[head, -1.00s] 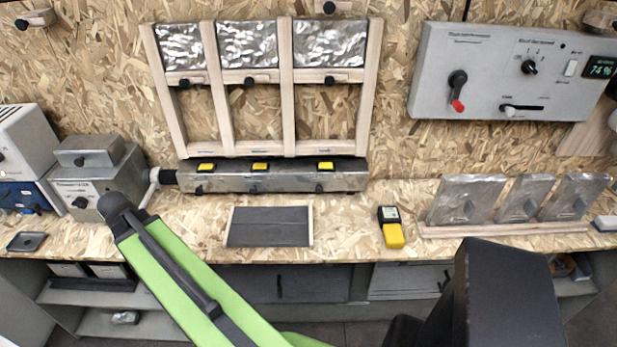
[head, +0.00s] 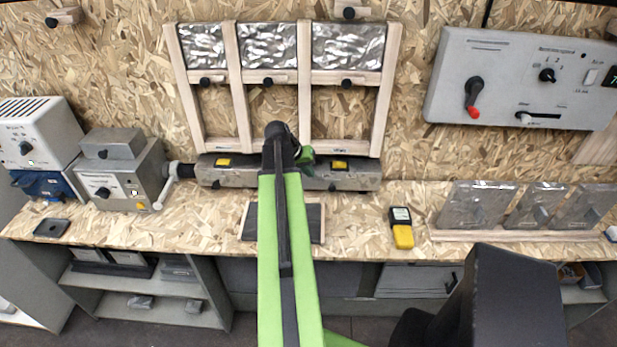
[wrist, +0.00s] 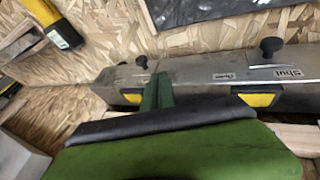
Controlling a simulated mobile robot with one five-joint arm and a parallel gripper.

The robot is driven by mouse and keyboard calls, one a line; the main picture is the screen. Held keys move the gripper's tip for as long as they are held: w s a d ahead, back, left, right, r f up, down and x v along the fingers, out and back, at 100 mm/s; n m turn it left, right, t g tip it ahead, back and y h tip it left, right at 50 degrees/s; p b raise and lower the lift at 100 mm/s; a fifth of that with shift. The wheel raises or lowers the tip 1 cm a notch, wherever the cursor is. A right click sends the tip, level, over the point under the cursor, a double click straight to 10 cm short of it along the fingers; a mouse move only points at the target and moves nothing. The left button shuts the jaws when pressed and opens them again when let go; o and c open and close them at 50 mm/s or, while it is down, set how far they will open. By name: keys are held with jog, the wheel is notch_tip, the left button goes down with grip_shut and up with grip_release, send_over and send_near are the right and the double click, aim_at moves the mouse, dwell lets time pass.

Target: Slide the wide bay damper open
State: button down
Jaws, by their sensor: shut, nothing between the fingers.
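The long metal box (head: 215,180) under the three-bay wooden frame (head: 390,90) carries yellow tabs and black knobs along its front. The right-hand bay is the widest; its yellow tab (head: 340,163) and lower black knob (head: 332,187) show right of my arm. In the wrist view, which looks upside down, that knob (wrist: 142,62) and tab (wrist: 130,98) are at left, with "Open" and "Shut" labels on the box farther right. My green gripper (wrist: 158,78) is shut and empty, its tips close beside the knob; I cannot tell whether they touch. My arm hides the middle tab in the head view.
A dark wood-edged panel (head: 250,222) lies on the bench, partly behind my arm. A yellow meter (head: 402,228) lies to its right. Foil-covered plates (head: 475,204) stand in a rail farther right. A crank (head: 172,185) projects at the box's left end.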

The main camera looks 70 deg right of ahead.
aim_at(332, 186)
jog(key=b+x, duration=0.1)
jog(key=x, duration=0.1)
jog(key=s+b+x, duration=0.1)
jog(key=b+x, duration=0.1)
jog(key=x, duration=0.1)
jog(key=b+x, duration=0.1)
jog(key=x, duration=0.1)
jog(key=shift+s+d+f+b, duration=0.1)
jog(key=shift+s+f+b, duration=0.05)
jog(key=shift+s+b, duration=0.3)
jog(key=shift+s+d+f, duration=0.1)
jog(key=shift+s+d, duration=0.05)
jog(key=shift+s, duration=0.35)
